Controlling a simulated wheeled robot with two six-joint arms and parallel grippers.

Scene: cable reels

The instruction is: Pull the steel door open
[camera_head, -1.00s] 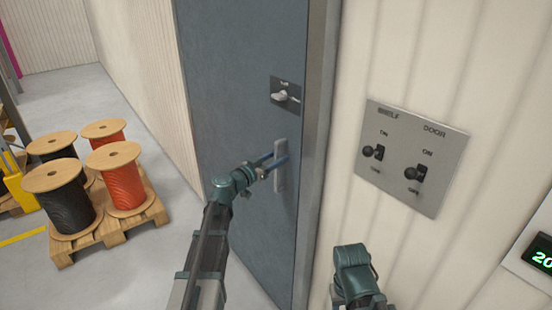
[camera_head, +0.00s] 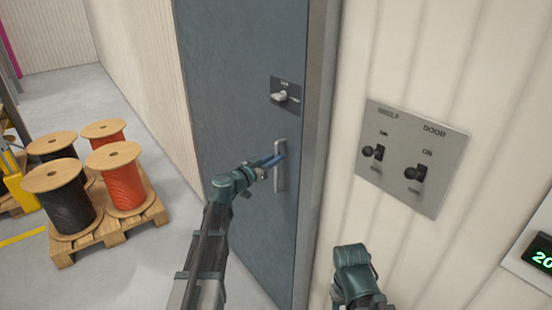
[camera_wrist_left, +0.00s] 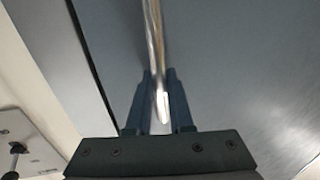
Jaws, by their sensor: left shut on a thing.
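The grey-blue steel door (camera_head: 235,80) stands in its frame in the head view and looks closed. A pale vertical handle (camera_head: 280,173) is on it near its right edge, below a small latch plate (camera_head: 285,93). My left gripper (camera_head: 275,161) is at the handle, shut on it. In the left wrist view the handle bar (camera_wrist_left: 155,45) runs between the two fingers of my left gripper (camera_wrist_left: 160,100), with the door surface (camera_wrist_left: 230,60) behind. My right arm shows at the bottom of the head view, but its fingers cannot be made out.
A switch panel (camera_head: 440,150) marked SHELF and DOOR is on the wall right of the door frame (camera_head: 319,120). A display (camera_head: 540,253) is at the far right. Cable reels (camera_head: 115,178) stand on a pallet (camera_head: 110,232) at left, with bare floor between.

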